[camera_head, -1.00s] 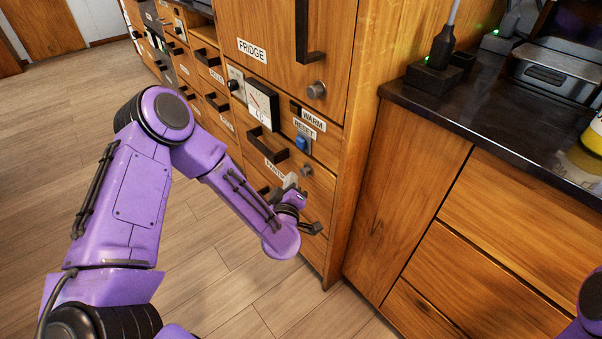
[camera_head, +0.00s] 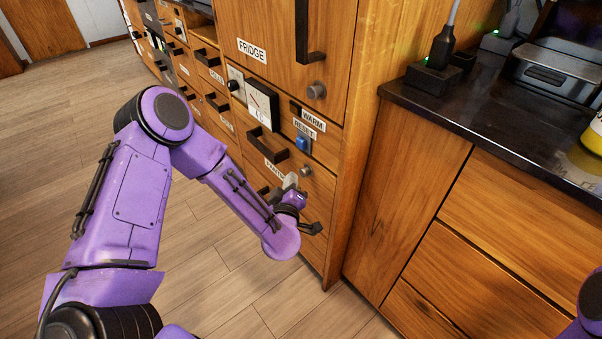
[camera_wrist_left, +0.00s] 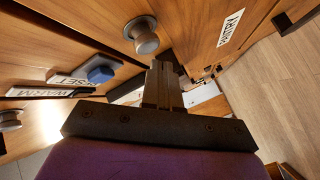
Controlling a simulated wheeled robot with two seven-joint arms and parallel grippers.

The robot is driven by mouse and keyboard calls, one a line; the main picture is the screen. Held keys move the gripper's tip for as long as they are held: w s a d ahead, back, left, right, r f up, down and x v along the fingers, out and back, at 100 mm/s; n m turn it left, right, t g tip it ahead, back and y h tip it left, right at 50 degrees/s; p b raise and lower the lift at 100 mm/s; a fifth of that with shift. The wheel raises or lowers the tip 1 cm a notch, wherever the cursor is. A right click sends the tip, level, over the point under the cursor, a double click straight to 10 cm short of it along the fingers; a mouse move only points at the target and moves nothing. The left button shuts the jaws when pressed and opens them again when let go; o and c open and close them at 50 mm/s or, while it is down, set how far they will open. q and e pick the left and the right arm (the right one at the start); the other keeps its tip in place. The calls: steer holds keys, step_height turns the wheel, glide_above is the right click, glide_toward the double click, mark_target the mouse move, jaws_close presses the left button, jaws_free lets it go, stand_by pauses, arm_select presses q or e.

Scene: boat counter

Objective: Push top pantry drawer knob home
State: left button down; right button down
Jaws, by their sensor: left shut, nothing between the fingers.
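The pantry drawer front carries a PANTRY label (camera_head: 277,169) and a round grey metal knob (camera_head: 306,171). In the left wrist view the knob (camera_wrist_left: 143,37) stands out from the wood, just left of my fingertips, with the PANTRY label (camera_wrist_left: 231,27) to the right. My left gripper (camera_head: 291,182) is in front of the drawer, slightly below and left of the knob in the head view. Its fingers (camera_wrist_left: 163,72) are shut with nothing between them. I cannot tell whether they touch the drawer front; they look apart from the knob. My right gripper is out of view.
Above the drawer are a dark bar handle (camera_head: 268,143), a blue RESET button (camera_head: 302,143), a WARM label (camera_head: 313,120) and a gauge (camera_head: 262,103). The fridge door (camera_head: 290,50) is higher. A dark counter (camera_head: 480,125) stands right. The floor (camera_head: 230,285) is clear.

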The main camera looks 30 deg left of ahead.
mark_target(302, 173)
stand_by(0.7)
arm_select(q)
steer(key=shift+w+d, duration=0.15)
steer(key=shift+w, duration=0.2)
steer(key=shift+w+d, duration=0.3)
steer(key=shift+w, duration=0.35)
steer(key=shift+w+d, duration=0.25)
steer(key=shift+w, duration=0.35)
stand_by(1.2)
steer(key=shift+s+a+p, duration=0.2)
steer(key=shift+s+a, duration=0.15)
steer(key=shift+s, duration=0.5)
steer(key=shift+s+a+p, duration=0.15)
steer(key=shift+s+a, duration=0.2)
steer(key=shift+s, duration=0.45)
